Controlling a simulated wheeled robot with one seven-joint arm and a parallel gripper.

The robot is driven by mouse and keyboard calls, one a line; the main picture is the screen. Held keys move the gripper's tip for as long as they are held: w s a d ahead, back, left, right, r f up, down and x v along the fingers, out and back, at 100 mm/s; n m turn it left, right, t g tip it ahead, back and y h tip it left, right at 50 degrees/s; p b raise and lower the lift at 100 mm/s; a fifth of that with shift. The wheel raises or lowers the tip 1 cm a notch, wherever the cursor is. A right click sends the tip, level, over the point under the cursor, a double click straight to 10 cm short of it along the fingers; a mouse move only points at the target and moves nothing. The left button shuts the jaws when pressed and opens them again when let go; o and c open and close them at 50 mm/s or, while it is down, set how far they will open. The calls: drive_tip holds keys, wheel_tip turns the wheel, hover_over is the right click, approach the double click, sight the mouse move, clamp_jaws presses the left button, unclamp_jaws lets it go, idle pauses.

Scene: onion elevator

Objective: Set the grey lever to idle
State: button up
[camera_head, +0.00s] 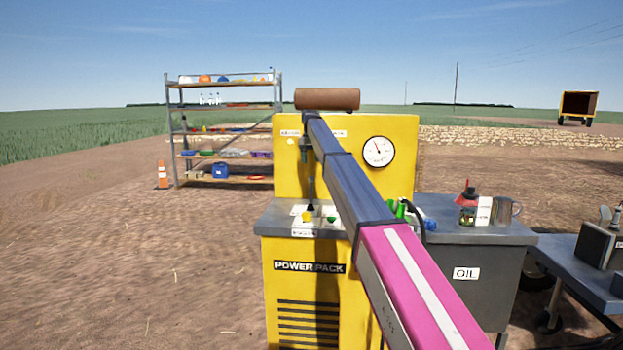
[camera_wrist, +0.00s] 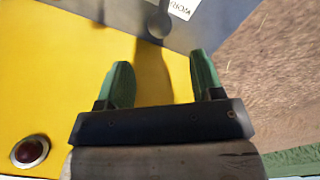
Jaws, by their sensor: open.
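The yellow power pack (camera_head: 345,185) stands ahead of me with a grey ledge (camera_head: 275,218) at its front. A dark grey lever (camera_head: 311,190) stands up from the ledge's white labelled plate. In the wrist view a round grey knob (camera_wrist: 158,25), likely the lever's top, shows beyond my fingertips, with part of a white label (camera_wrist: 181,8) beside it. My gripper (camera_wrist: 162,78) is open and empty, its two green fingers apart over the yellow panel. In the head view my gripper (camera_head: 305,150) is small, above the lever and apart from it.
A yellow knob (camera_head: 307,216) and a green knob (camera_head: 331,219) sit near the lever's base. A gauge (camera_head: 378,151) and a brown cylinder (camera_head: 327,99) are on the power pack. A red light (camera_wrist: 29,151) is on the panel. An oil cabinet (camera_head: 467,290) stands at right.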

sight(311, 177)
wheel_tip(311, 177, down, 9)
drive_tip(key=shift+r, duration=0.1)
idle(0.3)
clamp_jaws()
drive_tip(key=s+t, duration=0.5)
drive_tip(key=s, duration=0.3)
drive_tip(key=shift+s+t, duration=0.3)
drive_tip(key=shift+s, duration=0.05)
drive_tip(key=shift+f, duration=0.2)
unclamp_jaws()
drive_tip(key=shift+a, duration=0.1)
